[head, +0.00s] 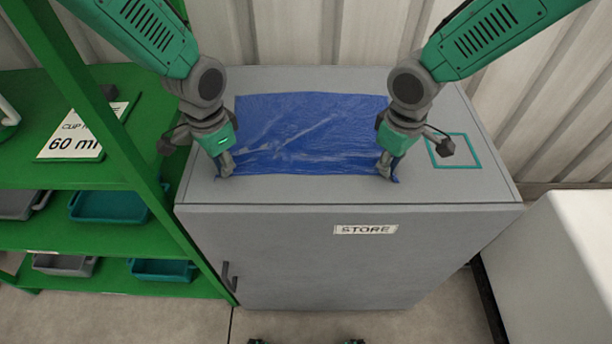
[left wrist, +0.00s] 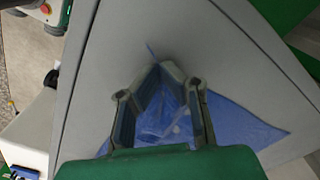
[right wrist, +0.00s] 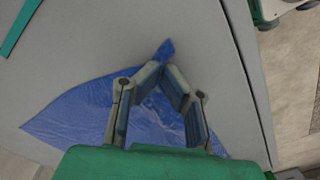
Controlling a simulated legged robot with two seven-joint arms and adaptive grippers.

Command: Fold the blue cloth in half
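The blue cloth (head: 310,125) lies spread on top of the grey cabinet, wrinkled and shiny, its near edge close to the cabinet's front edge. My left gripper (head: 224,168) is at its near left corner. My right gripper (head: 384,169) is at the near right corner. In the right wrist view its fingertips (right wrist: 166,66) close on the cloth, and a small blue corner (right wrist: 164,49) sticks out past them.
The grey cabinet (head: 300,196) has a STORE label (head: 365,229) on its front. A teal square outline (head: 453,150) marks its top at the right. A green shelf (head: 95,170) with trays stands at the left, a corrugated wall (head: 300,30) behind. A white block (head: 570,250) is at the right.

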